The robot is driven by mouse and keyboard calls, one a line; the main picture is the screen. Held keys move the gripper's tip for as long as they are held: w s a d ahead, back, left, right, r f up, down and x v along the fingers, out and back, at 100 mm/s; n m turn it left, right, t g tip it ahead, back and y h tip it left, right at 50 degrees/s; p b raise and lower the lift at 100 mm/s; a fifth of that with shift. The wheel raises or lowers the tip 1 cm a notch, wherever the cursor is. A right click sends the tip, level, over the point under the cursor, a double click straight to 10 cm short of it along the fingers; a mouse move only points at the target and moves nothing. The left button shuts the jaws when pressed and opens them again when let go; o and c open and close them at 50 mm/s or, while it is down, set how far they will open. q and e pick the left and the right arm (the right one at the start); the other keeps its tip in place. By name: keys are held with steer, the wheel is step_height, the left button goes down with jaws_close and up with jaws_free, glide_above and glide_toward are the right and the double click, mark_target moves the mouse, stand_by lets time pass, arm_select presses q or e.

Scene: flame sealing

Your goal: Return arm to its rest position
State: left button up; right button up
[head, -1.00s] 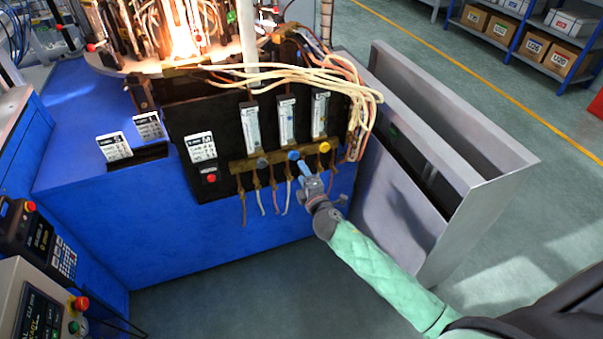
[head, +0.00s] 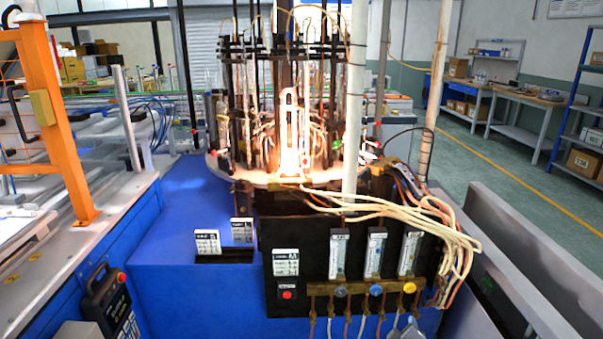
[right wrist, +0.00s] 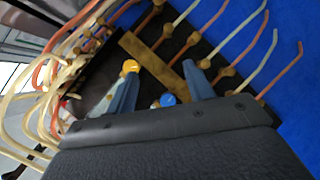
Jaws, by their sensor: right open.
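My right gripper (head: 405,328) shows only in part at the bottom edge of the head view, just below the yellow knob (head: 409,288). In the right wrist view its two bluish fingers (right wrist: 160,86) are spread apart with nothing held between them. The blue knob (right wrist: 168,99) appears between the fingers, and the yellow knob shows by the tip of the left finger (right wrist: 130,66). I cannot tell whether a finger touches a knob. Most of my right arm is below the head view. My left gripper is not in view.
The black panel (head: 300,240) carries several flowmeters above a brass manifold (head: 325,289). Pale hoses (head: 440,225) loop at its right side, near the gripper. A grey metal trough (head: 500,270) stands to the right. Glowing burners (head: 292,150) stand on the machine above.

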arm_select(q)
steer(key=a+r+p, duration=0.2)
steer(key=r, duration=0.1)
steer(key=shift+s+a+r+y, duration=0.1)
steer(key=shift+s+y, duration=0.05)
steer(key=shift+y, duration=0.15)
arm_select(e)
steer(key=s+a+f+m+g+y, duration=0.2)
steer(key=s+a, duration=0.3)
steer(key=s, duration=0.7)
steer(key=s+a+f+m+g+y, duration=0.1)
steer(key=s+a+g, duration=0.3)
steer(key=s, duration=0.8)
steer(key=s+a+f+m+g+y, duration=0.2)
steer(key=s+a+f+g+y, duration=0.1)
steer(key=s, duration=0.9)
steer(key=a+g, duration=0.1)
steer(key=a, duration=0.1)
steer(key=shift+s+a+m, duration=0.3)
